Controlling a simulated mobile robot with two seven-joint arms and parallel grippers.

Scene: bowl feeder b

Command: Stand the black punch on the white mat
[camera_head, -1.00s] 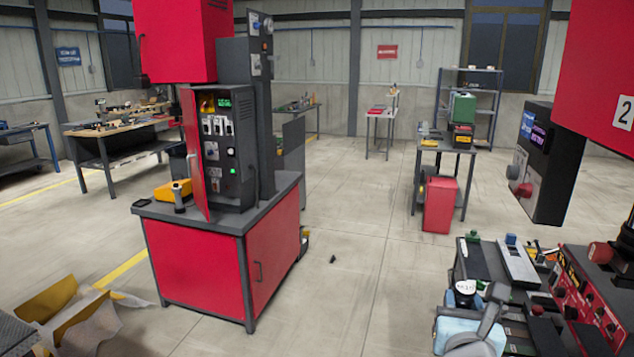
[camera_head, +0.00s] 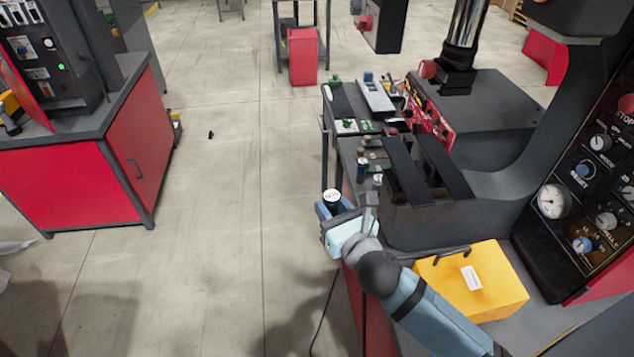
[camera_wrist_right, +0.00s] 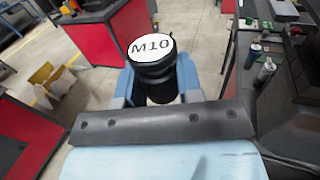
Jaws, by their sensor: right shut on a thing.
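A black punch (camera_head: 332,200) with a round white top is in my right gripper (camera_head: 330,211). In the right wrist view, the top of the punch (camera_wrist_right: 154,63) reads "M10". The blue fingers of my right gripper (camera_wrist_right: 154,92) are shut on both sides of its dark body. The punch is held up at the left edge of the machine bench, apart from the bench top. Its lower end is hidden. I cannot pick out the white mat for certain in either view. My left gripper is not in view.
A yellow box (camera_head: 485,295) with a handle sits on the bench at right. Black rails (camera_head: 425,165) and several small bottles and parts stand behind my right gripper. A red cabinet (camera_head: 135,150) is at left. The floor (camera_head: 230,200) between is mostly clear.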

